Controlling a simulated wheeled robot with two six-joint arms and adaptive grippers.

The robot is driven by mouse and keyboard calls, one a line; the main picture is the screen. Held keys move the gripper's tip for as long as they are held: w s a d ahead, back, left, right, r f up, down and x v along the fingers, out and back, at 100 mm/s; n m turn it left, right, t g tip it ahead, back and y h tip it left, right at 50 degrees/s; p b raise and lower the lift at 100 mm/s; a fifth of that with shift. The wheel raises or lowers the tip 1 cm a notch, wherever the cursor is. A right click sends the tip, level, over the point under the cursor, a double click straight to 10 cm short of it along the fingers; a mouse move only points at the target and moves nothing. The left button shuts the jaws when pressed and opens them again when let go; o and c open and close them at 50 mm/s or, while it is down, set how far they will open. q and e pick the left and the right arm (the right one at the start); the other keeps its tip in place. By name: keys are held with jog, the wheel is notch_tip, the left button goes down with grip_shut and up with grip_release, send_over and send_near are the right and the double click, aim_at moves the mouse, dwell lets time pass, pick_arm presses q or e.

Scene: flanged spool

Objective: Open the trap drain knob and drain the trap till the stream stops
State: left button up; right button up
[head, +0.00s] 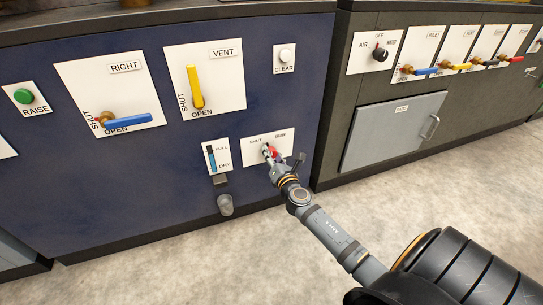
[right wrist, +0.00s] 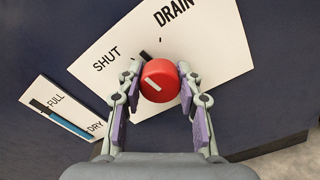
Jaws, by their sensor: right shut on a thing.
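The red trap drain knob (right wrist: 158,80) sits on a white plate marked SHUT and DRAIN. In the right wrist view its pale mark slants, and I cannot tell which label it points to. The knob also shows in the head view (head: 268,152), partly covered by my gripper. My right gripper (right wrist: 160,95) has its purple-padded fingers on either side of the knob and is shut on it. My left gripper is out of view.
Below the gauge are a dark spout (head: 220,180) and a grey cup (head: 225,204); no stream shows between them. Above are the blue RIGHT lever (head: 127,120), yellow VENT lever (head: 195,87) and white CLEAR button (head: 285,54). A grey cabinet (head: 393,131) stands right. The floor is clear.

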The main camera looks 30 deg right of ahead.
jog(key=m+b, duration=0.1)
jog(key=m, duration=0.3)
jog(key=shift+f+m, duration=0.15)
jog(key=shift+m, duration=0.15)
jog(key=shift+m+b, duration=0.8)
jog(key=shift+m, duration=1.5)
jog(key=o, duration=1.2)
jog(key=v, duration=1.2)
jog(key=shift+s, duration=0.1)
